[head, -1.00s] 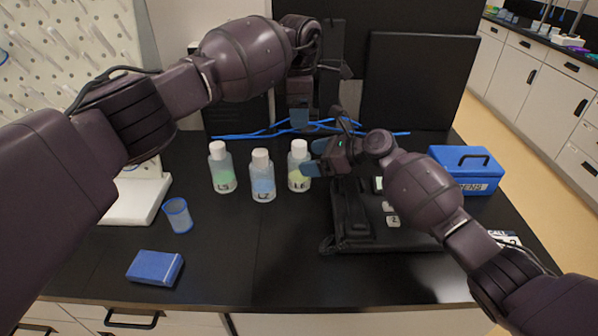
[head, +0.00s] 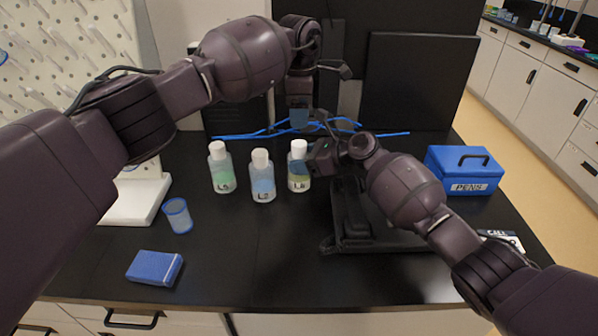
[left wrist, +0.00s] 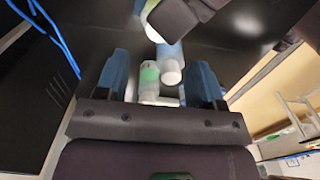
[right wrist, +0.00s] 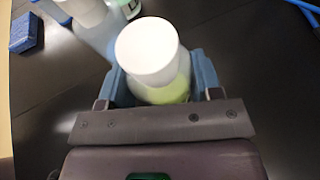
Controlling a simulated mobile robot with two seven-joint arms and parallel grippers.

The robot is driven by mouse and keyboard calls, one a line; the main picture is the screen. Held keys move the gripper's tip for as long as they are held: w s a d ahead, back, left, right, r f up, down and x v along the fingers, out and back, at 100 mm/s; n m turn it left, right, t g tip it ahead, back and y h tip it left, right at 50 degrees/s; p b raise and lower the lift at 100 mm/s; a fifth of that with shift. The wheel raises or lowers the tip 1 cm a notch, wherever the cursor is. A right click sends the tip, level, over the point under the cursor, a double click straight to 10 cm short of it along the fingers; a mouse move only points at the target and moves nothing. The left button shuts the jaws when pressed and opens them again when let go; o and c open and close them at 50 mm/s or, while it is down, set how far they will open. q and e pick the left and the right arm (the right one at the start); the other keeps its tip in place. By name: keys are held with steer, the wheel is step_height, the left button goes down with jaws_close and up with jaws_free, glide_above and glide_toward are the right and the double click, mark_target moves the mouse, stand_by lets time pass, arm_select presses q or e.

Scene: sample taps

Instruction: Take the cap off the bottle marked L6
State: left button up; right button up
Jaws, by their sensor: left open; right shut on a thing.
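The bottle marked L6 (head: 298,181) stands upright at the right end of a row of three, with yellow-green liquid and its white cap (head: 298,149) on. My right gripper (head: 308,164) is shut on its body from the right, below the cap. In the right wrist view the cap (right wrist: 148,48) shows large, with the bottle (right wrist: 172,90) between the blue fingers. My left gripper (head: 300,116) is open and empty, higher and behind the row. In the left wrist view its fingers (left wrist: 158,82) are apart, with bottles beyond them.
A green bottle marked L5 (head: 222,170) and a blue bottle (head: 262,180) stand left of L6. The front middle bench is clear.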

mark_target(299, 143)
jaws_close()
arm_select(q)
steer(key=m, duration=0.3)
steer(key=shift+m, duration=0.4)
steer(key=shift+f+m, duration=0.15)
steer(key=shift+m, duration=0.15)
steer(key=shift+f, duration=3.85)
steer(key=c, duration=1)
steer(key=n, duration=0.6)
steer(key=shift+n, duration=0.4)
